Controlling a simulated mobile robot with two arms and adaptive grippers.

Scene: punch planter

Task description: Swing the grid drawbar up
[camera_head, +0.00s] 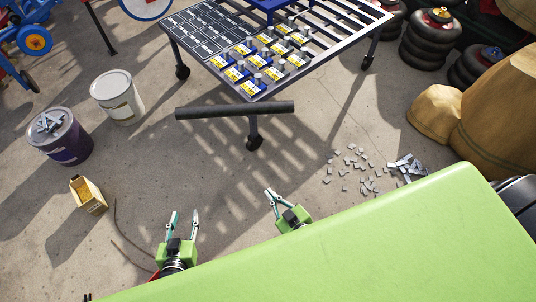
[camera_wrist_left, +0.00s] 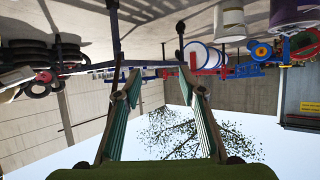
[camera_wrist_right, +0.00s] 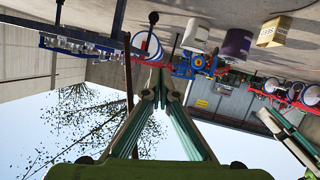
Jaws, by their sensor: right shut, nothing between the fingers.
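The grid drawbar, a dark bar with a crosswise grip (camera_head: 235,110), hangs low at the near end of the wheeled grid table (camera_head: 300,75), above its near caster. My left gripper (camera_head: 183,213) is open and empty, below and left of the drawbar in the head view; its spread fingers also show in the left wrist view (camera_wrist_left: 158,75). My right gripper (camera_head: 271,191) is shut and empty, below the drawbar and slightly right; its fingertips meet in the right wrist view (camera_wrist_right: 160,74). Both grippers are apart from the bar. I cannot clearly pick out the drawbar in the wrist views.
Several yellow-labelled blocks (camera_head: 262,60) and dark panels (camera_head: 203,35) lie on the table. A white bucket (camera_head: 118,98), a purple bucket (camera_head: 62,140) and a yellow box (camera_head: 88,195) stand left. Grey scraps (camera_head: 360,170) and sacks (camera_head: 500,110) lie right. Floor before the drawbar is clear.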

